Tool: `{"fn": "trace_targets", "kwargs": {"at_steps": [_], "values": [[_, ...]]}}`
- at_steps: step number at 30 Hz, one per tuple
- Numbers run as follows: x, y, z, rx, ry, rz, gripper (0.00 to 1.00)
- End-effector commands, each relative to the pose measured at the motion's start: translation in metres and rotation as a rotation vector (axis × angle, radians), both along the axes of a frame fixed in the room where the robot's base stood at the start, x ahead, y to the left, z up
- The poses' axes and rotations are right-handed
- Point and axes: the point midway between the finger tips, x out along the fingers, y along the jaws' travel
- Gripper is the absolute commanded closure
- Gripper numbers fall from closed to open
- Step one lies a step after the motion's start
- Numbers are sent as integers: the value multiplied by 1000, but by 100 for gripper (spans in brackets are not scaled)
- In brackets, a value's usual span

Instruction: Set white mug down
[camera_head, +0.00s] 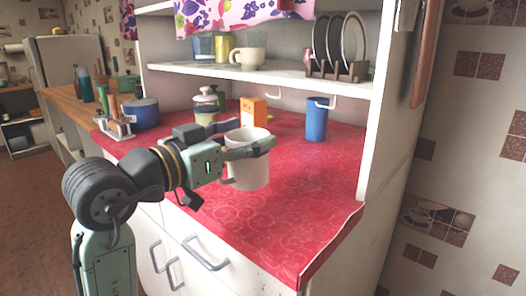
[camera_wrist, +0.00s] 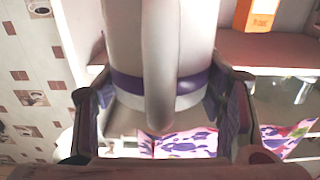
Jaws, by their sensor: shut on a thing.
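The white mug (camera_head: 250,172) is upright in the head view, in front of the red oilcloth counter (camera_head: 310,200) near its front edge. My gripper (camera_head: 247,146) is shut on the mug, with a finger along its upper side. I cannot tell whether the mug's base touches the counter or hangs above it. In the wrist view the mug (camera_wrist: 195,40) fills the middle, its handle facing the camera, between the two fingers of my gripper (camera_wrist: 165,105). The far side of the mug is hidden.
A blue cup (camera_head: 316,120), an orange box (camera_head: 254,112), a lidded jar (camera_head: 206,108) and a blue pot (camera_head: 141,112) stand farther back. A shelf (camera_head: 290,77) above holds a cream mug (camera_head: 248,58) and a plate rack (camera_head: 337,70). The counter's right front is clear.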

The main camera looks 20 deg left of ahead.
Motion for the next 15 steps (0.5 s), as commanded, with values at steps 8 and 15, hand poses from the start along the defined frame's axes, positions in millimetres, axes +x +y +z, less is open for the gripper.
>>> {"fn": "trace_targets", "kwargs": {"at_steps": [8, 15], "values": [[15, -25, -2, 0, 0, 0, 75], [19, -31, -30, -4, -1, 2, 75]]}}
